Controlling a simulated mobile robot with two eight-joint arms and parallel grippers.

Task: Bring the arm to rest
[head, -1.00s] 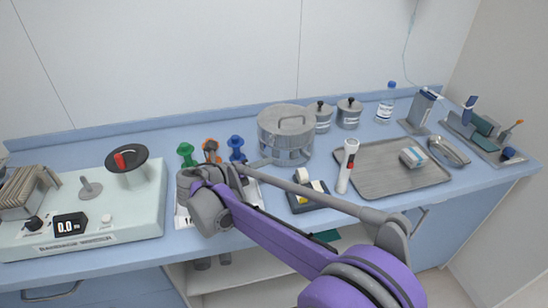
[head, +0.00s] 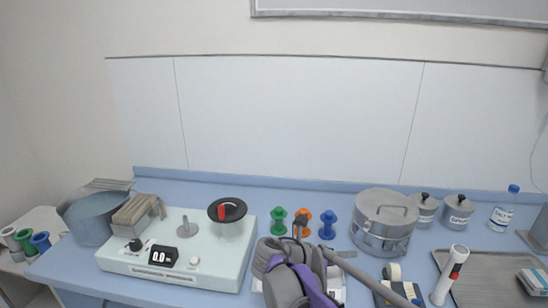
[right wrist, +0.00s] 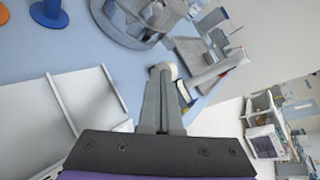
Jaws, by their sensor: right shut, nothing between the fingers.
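My right arm comes in from the bottom of the head view, with grey and purple links. Its wrist hangs over a white tray (head: 337,284) at the counter's front. My left gripper is not in view.
Green (head: 279,221), orange (head: 302,222) and blue (head: 327,224) spools stand behind the wrist. A bandage winder (head: 231,272) stands left.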

